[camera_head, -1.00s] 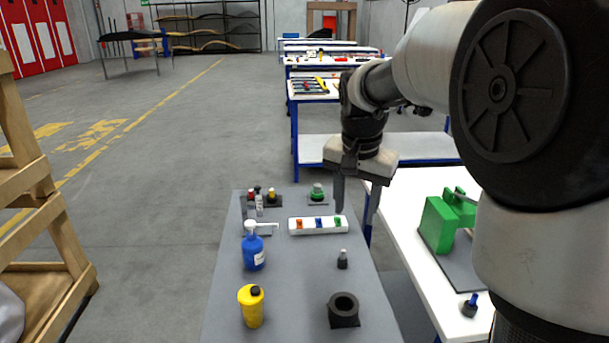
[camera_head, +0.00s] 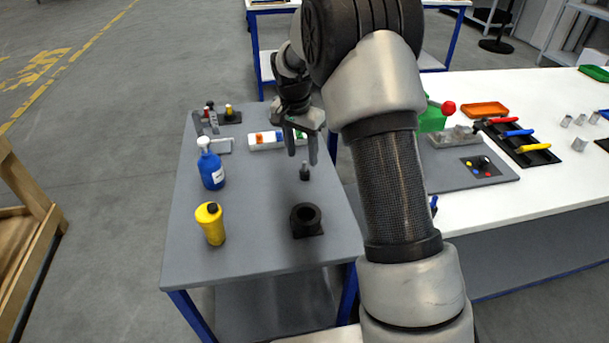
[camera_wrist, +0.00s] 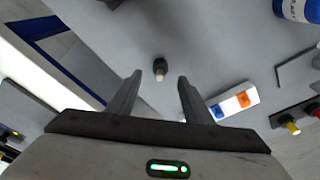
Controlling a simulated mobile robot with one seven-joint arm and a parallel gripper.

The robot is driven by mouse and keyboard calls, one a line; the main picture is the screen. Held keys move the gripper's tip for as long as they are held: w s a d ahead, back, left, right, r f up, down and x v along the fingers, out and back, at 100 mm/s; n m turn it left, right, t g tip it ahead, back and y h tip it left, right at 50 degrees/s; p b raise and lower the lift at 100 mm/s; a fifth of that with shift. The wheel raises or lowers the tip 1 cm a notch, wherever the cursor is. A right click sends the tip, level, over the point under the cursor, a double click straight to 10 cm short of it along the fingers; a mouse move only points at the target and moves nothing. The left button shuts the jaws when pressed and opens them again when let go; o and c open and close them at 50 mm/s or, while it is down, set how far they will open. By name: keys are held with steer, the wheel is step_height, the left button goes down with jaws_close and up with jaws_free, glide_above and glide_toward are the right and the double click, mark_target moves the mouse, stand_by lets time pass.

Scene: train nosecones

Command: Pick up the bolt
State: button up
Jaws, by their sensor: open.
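The bolt (camera_head: 304,175) is small, with a dark lower part and a lighter, thinner top. It stands upright on the grey table. My gripper (camera_head: 302,154) is open and empty, pointing down above the bolt. In the wrist view the bolt (camera_wrist: 159,70) appears in line with the gap between the fingertips of my gripper (camera_wrist: 160,77). The fingers do not appear to touch it; how high they are above it is hard to tell.
A black ring-shaped holder (camera_head: 297,233), a yellow bottle (camera_head: 210,225) and a blue bottle (camera_head: 211,172) stand on the grey table (camera_head: 255,205). A white strip with coloured pieces (camera_head: 262,147) is behind the bolt. A white workbench (camera_head: 500,215) is at the right.

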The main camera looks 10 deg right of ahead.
mark_target(304, 162)
steer(key=f, duration=0.4)
steer(key=w+d+f+b, duration=0.1)
steer(key=f, duration=0.1)
steer(key=shift+f, duration=0.15)
steer(key=c, duration=1.1)
